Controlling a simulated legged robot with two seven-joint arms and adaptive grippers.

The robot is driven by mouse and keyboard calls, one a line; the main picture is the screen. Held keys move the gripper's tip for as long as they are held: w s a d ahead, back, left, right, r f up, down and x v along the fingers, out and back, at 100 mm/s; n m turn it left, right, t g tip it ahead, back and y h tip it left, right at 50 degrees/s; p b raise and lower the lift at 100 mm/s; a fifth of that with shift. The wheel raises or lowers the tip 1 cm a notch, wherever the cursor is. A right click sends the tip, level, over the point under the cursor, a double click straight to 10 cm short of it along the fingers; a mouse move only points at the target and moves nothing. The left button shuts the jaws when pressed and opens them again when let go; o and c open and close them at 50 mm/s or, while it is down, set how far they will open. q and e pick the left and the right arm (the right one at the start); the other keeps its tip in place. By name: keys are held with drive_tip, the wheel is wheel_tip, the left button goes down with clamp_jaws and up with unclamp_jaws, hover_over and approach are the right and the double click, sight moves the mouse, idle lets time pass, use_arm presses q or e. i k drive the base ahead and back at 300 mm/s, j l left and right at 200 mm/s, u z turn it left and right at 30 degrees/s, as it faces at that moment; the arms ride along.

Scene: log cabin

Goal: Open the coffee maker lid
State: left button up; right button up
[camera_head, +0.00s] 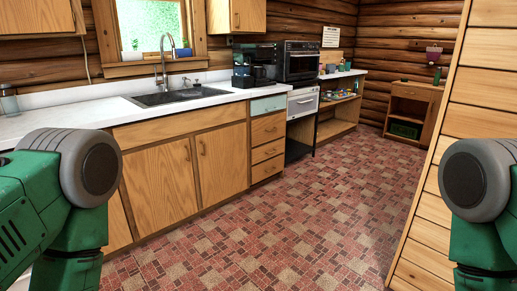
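A dark appliance that looks like the coffee maker (243,72) stands on the white counter, right of the sink and against the back wall. It is small in the head view, and I cannot make out its lid or whether that is open or shut. Parts of my green and grey arms show at the left and right edges. Neither of my grippers is in view. Both arms are well away from the coffee maker.
The white counter (60,120) carries a sink (180,96) with a tall faucet. A black oven (297,62) stands right of the coffee maker. Wooden cabinets (160,185) line the counter's front. The tiled floor (270,230) is clear. A log wall (460,150) bounds the right.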

sight(257, 50)
drive_tip(key=i+u, duration=0.3)
drive_tip(key=i, duration=2)
drive_tip(key=j, duration=0.1)
